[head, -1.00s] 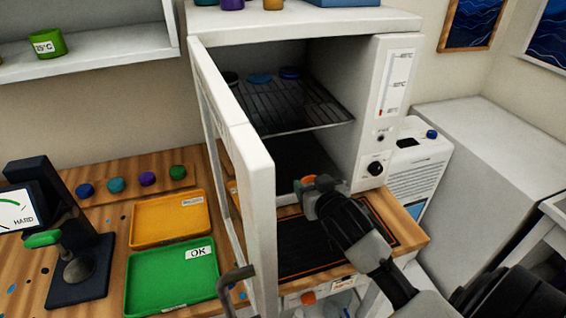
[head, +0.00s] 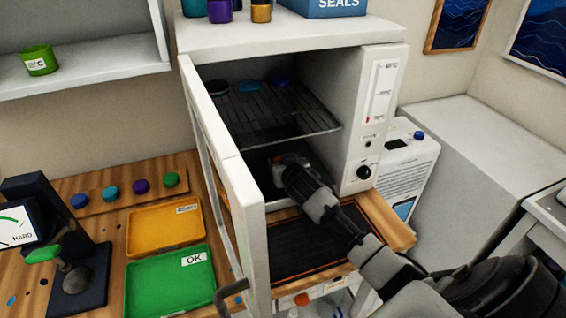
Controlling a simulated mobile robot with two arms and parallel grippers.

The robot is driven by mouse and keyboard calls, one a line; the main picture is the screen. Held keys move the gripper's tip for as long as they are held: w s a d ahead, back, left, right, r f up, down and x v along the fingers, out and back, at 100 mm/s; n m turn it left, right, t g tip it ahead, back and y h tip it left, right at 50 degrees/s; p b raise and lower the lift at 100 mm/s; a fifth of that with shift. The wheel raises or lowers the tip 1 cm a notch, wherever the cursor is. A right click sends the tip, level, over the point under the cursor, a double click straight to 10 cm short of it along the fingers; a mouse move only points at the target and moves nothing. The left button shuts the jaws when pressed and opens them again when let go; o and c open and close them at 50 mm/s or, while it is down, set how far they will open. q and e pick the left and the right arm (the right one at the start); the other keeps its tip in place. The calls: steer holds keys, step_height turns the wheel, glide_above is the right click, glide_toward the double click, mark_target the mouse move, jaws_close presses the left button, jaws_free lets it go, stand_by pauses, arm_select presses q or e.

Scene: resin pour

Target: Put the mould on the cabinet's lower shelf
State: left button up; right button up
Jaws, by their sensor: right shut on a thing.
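The white cabinet (head: 300,27) stands open, its door (head: 238,190) swung out toward me on the left. My right gripper (head: 284,163) reaches into the lower part of the cabinet, below the wire shelf (head: 270,122), just above the dark lower shelf (head: 262,182). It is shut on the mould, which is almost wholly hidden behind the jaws. I cannot tell whether the mould touches the lower shelf. My left gripper is not in view.
Several dark and blue round pieces sit at the back of the wire shelf. A black mat (head: 315,240) lies in front of the cabinet. A yellow tray (head: 165,228) and a green OK tray (head: 170,285) are left of the door. A door handle (head: 232,290) juts out.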

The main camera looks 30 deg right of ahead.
steer(key=shift+f, duration=0.25)
steer(key=shift+f, duration=0.15)
steer(key=o, duration=1)
steer(key=shift+r, duration=0.35)
steer(key=shift+s+a, duration=0.15)
steer(key=shift+s, duration=0.25)
steer(key=b+v, duration=0.1)
steer(key=v, duration=1)
steer(key=shift+r, duration=0.1)
